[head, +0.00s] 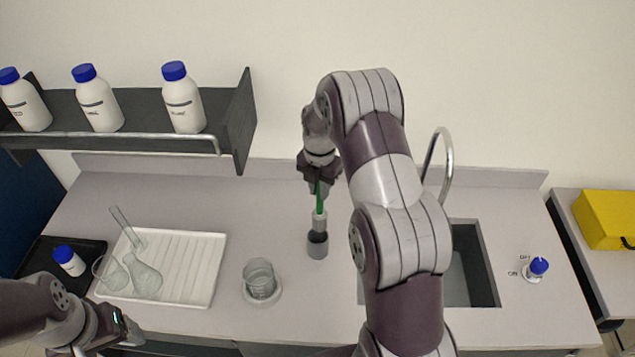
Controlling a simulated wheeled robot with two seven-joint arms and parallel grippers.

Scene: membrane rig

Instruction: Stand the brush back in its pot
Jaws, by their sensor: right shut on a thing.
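My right gripper (320,189) is shut on the green handle of the brush (319,200) and holds it upright over the worktop. The brush has a pale, thick lower part. The small grey pot (317,250) stands on the worktop directly below, with a dark mouth. The brush's lower end overlaps the pot's mouth in the picture; I cannot tell how far inside it is. My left gripper (122,333) is low at the left, far from the brush and pot; its fingers do not show clearly.
A glass beaker (259,280) stands left of the pot. A white ribbed tray (205,265) with glassware is farther left. A shelf (236,120) with white bottles hangs at upper left. A sink (483,265) with a tap (441,150) is at right.

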